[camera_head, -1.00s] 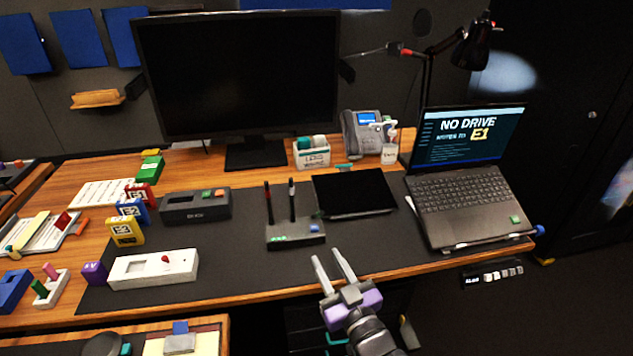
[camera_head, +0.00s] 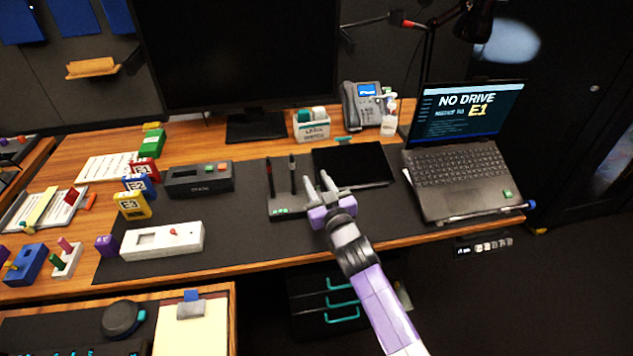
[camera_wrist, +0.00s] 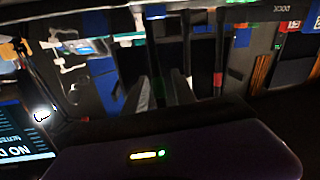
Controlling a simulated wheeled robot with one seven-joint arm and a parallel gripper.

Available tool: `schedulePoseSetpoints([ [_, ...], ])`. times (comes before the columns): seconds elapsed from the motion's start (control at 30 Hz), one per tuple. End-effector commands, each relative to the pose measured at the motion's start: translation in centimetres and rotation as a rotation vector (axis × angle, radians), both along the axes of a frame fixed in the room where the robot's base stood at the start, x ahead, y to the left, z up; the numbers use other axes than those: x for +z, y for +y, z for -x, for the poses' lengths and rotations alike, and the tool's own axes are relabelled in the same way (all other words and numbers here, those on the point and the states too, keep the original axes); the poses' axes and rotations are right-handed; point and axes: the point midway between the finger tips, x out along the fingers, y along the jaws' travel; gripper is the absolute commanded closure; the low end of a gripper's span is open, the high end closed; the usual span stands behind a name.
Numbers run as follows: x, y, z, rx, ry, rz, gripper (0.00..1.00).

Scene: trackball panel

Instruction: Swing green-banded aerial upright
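The dark router (camera_head: 286,206) sits on the black desk mat, with small green lights on its front edge. Two thin dark aerials rise from it, both near upright. The left aerial (camera_head: 269,177) has a red band; the right aerial (camera_head: 293,174) has a pale band near its top. I cannot make out a green band on either. My gripper (camera_head: 318,183) is open, with its fingers just right of the router and covering its right end. In the blurred wrist view, the two fingers (camera_wrist: 160,90) stand apart, and a dark rod with a red mark (camera_wrist: 218,77) shows to their right.
A black tablet (camera_head: 352,167) lies behind my gripper, and the laptop (camera_head: 460,180) stands to the right. A dark box with buttons (camera_head: 200,179) and a white box (camera_head: 162,241) lie left of the router. The monitor (camera_head: 235,55) stands behind.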

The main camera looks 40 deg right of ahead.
Motion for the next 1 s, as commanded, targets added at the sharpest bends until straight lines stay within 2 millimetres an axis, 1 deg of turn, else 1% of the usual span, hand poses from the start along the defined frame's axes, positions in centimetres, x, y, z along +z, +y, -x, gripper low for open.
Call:
schedulePoseSetpoints([
  [0.1, -0.01, -0.23, -0.49, 0.000, 0.000, 0.001, 0.68],
  [0.37, 0.02, -0.24, -0.53, 0.000, 0.000, 0.000, 0.68],
  [0.5, 0.02, -0.24, -0.52, 0.000, 0.000, 0.000, 0.95],
  [0.53, 0.02, -0.24, -0.52, 0.000, 0.000, 0.000, 1.00],
  [1.0, 0.01, -0.23, -0.50, 0.000, 0.000, 0.000, 1.00],
])
